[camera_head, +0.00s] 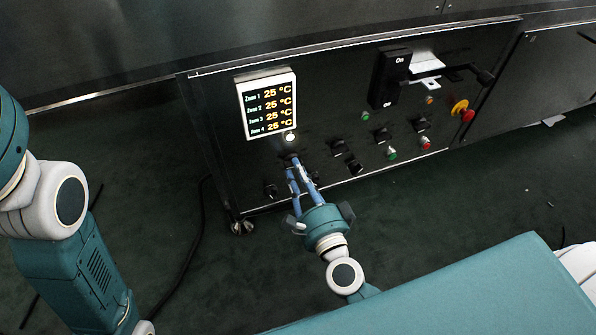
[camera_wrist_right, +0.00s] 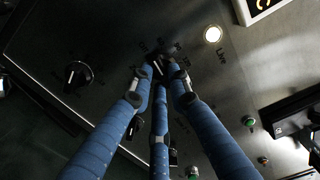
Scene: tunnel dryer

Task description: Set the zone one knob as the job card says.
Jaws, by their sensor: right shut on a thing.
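My right gripper (camera_head: 297,168) is at the control panel, below the temperature display, with its blue fingers closed around a dark knob (camera_wrist_right: 158,67). The right wrist view shows the gripper (camera_wrist_right: 157,85) with its fingertips meeting at this knob, which they partly hide. Marks surround the knob, but I cannot read its label or setting. The display (camera_head: 268,104) reads 25 °C for Zone 1 to Zone 4. I cannot make out a job card. My left arm shows at the left edge of the head view; its gripper is out of view.
Another black knob (camera_wrist_right: 77,75) sits left of the held one. A lit white lamp (camera_wrist_right: 212,34) marked Live is above right. More knobs, green buttons (camera_head: 391,154), a red button (camera_head: 426,143), a large On/Off switch (camera_head: 388,80) and a yellow-red stop button (camera_head: 462,109) are to the right.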

